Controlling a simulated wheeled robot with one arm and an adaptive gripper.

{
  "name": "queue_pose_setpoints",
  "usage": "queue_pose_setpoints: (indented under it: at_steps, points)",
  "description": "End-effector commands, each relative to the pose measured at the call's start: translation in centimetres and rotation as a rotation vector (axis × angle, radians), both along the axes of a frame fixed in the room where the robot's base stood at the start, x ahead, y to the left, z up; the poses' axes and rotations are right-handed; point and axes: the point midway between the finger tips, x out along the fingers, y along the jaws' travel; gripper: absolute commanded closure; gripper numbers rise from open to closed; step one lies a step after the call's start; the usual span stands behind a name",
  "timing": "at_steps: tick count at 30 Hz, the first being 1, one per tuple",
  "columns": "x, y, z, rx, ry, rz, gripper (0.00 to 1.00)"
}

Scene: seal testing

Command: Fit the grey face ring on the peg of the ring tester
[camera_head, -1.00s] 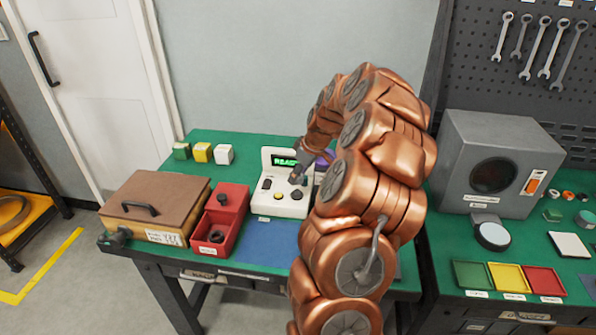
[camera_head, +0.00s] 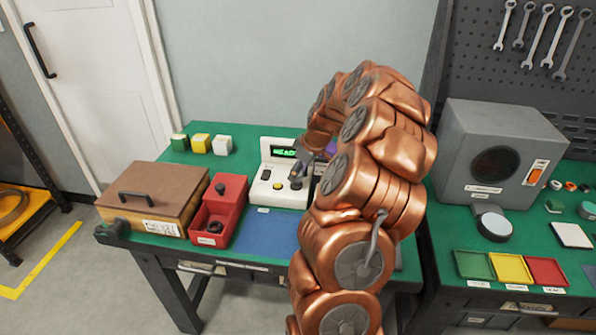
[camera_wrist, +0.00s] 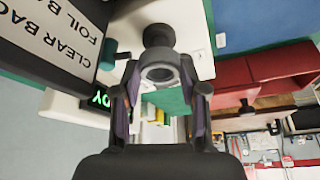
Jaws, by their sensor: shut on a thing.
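My gripper (camera_wrist: 159,78) is shut on the grey face ring (camera_wrist: 160,64), which sits between the fingertips in the wrist view with its hole facing the camera. The ring tester (camera_head: 266,191) is a white box with a lit green display, at the back of the left table. Its dark peg (camera_wrist: 158,36) shows just beyond the ring in the wrist view. I cannot tell whether ring and peg touch. In the head view my gripper (camera_head: 301,168) is over the tester's right side, and the ring cannot be made out there.
A red bin (camera_head: 212,224) with a dark round part inside stands left of the tester. A brown lidded box (camera_head: 150,195) is further left. Green, yellow and white blocks (camera_head: 201,142) sit behind. A blue mat (camera_head: 262,235) in front is clear. My arm hides the table's right part.

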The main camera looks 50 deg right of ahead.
Motion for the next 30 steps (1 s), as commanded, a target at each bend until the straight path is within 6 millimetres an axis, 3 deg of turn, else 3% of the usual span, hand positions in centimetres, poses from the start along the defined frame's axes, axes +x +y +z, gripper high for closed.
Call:
queue_pose_setpoints:
  at_steps: [30]
  points:
    - [0.0, 0.0, -1.4, 0.000, 0.000, 0.000, 0.92]
